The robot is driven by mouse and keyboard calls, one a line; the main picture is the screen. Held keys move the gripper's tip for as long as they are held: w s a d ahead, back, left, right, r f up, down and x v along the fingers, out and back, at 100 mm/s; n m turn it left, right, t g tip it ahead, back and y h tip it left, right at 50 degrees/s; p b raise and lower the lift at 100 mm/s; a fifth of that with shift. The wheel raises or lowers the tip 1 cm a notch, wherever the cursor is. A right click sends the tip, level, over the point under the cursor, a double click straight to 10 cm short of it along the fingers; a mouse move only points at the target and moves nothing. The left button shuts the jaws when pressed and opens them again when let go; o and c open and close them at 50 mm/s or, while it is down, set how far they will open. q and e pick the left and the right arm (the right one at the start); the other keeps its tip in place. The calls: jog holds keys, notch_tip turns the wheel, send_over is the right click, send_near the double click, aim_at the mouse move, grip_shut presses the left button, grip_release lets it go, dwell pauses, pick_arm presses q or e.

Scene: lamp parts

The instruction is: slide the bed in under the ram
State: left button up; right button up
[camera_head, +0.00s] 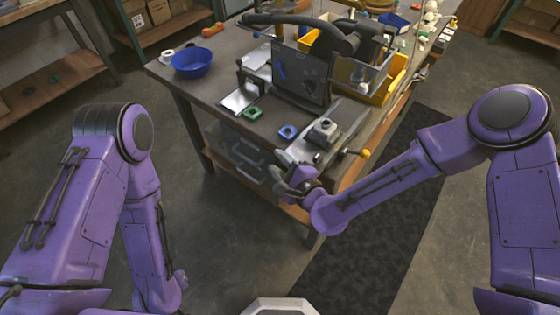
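A dark press-like machine (300,75) stands on the workbench, with a thick black arm across its top. I cannot make out the ram clearly. A grey metal slide with a block on it (322,132), which looks like the bed, lies at the bench's front right corner, in front of the machine and out from under it. A rod with a yellow knob (364,153) sticks out to its right. My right gripper (297,172) is at the front edge of the bench, close to the near end of the slide. Its fingers are too small and hidden to read, and contact is unclear. My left arm hangs at the left, its gripper out of view.
A blue bowl (192,62) and a white roll (167,56) sit at the bench's left. A green block (253,113) and a blue block (288,132) lie near the front edge. A yellow bin (385,85) stands right of the machine. The floor in front is clear.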

grip_shut()
jog(key=w+d, duration=0.2)
jog(key=w, duration=0.1)
jog(key=shift+d+b, duration=0.15)
jog(key=shift+b, duration=0.25)
jog(key=shift+w+d+f, duration=0.1)
jog(key=shift+w+d, duration=0.05)
jog(key=shift+c, duration=1.3)
grip_release()
jog(key=shift+o, duration=1.3)
jog(key=b+v, duration=0.2)
jog(key=v, duration=0.8)
jog(key=shift+s, duration=0.2)
